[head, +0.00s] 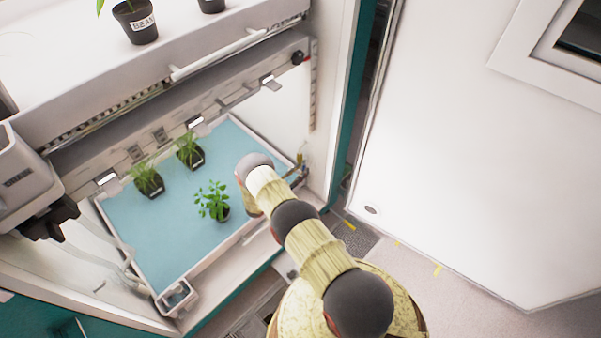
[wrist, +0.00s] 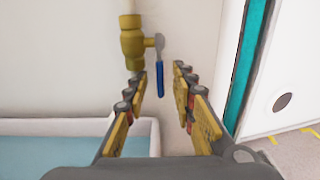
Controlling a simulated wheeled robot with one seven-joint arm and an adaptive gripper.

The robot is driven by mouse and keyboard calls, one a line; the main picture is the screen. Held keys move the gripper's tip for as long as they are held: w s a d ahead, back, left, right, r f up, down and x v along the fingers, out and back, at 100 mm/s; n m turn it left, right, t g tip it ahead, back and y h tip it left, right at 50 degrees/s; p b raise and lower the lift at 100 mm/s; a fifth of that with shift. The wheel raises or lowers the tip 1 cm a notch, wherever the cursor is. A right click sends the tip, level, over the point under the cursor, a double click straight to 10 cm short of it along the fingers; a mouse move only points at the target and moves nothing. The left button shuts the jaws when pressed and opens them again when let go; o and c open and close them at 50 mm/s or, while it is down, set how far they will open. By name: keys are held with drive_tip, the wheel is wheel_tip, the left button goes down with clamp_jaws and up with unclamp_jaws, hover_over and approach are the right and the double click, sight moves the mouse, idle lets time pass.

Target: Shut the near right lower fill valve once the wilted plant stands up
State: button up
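The brass fill valve (wrist: 132,45) sits on a vertical pipe at the right end of the lower tray (wrist: 60,127). Its blue lever (wrist: 160,78) hangs straight down, parallel to the pipe. My gripper (wrist: 159,76) is open, its fingertips on either side of the lever in the picture; I cannot tell whether they touch it. In the head view my arm hides the gripper, and a small brass part of the valve (head: 300,160) shows beyond it. A leafy green plant (head: 213,201) stands upright in a dark pot in the lower tray (head: 215,263).
Two grassy potted plants (head: 147,181) (head: 189,151) stand farther back in the tray. An upper shelf (head: 205,42) overhangs it and holds a pot labelled BEAN (head: 136,22). A teal-edged frame (head: 350,100) and a white door panel (head: 465,150) stand to the right.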

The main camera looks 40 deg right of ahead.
drive_tip(key=shift+d, duration=0.15)
drive_tip(key=shift+c, duration=1)
drive_tip(key=c, duration=0.4)
clamp_jaws()
